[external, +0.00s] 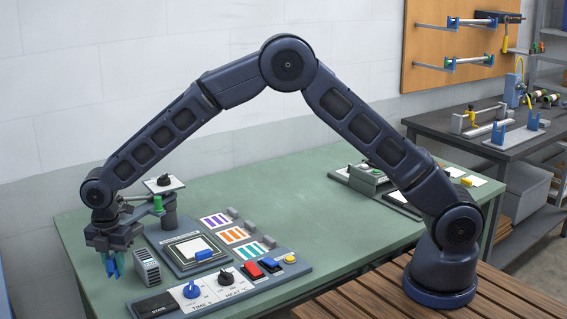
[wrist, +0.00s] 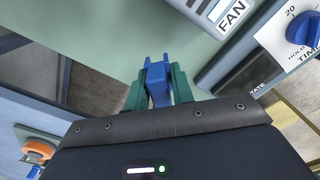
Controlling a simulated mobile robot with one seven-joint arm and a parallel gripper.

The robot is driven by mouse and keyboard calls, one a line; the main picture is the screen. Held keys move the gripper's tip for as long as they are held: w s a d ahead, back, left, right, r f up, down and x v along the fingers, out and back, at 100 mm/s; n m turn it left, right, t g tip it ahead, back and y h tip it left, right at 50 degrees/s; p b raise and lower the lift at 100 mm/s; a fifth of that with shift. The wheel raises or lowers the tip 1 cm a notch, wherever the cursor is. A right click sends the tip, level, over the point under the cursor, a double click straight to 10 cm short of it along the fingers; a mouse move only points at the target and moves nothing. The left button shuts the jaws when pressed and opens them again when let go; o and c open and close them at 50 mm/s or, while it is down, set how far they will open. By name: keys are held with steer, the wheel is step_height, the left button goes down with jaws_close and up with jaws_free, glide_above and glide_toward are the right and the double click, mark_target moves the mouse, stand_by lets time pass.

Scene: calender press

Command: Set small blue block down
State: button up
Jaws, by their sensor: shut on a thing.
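My gripper (external: 110,264) hangs low at the left end of the green bench in the external view, left of the grey vented fan box (external: 147,266). In the wrist view, the green fingers of my gripper (wrist: 157,90) are shut on a small blue block (wrist: 157,72). The block sticks out past the fingertips. In the external view the block is hard to tell from the fingers. I cannot tell whether it touches the bench (wrist: 125,40) or hangs above it, close to the edge.
The press (external: 189,248), with a white sheet and a blue piece at its front, stands right of the fan box. A control panel (external: 219,283) with knobs and buttons lies in front. Coloured striped cards (external: 232,235) lie behind. The bench middle is clear.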

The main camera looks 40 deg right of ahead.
mark_target(120, 289)
steer(key=shift+f, duration=2.2)
steer(key=shift+f, duration=0.15)
steer(key=o, duration=1)
steer(key=shift+c, duration=0.2)
step_height(120, 289, up, 12)
steer(key=shift+r, duration=0.15)
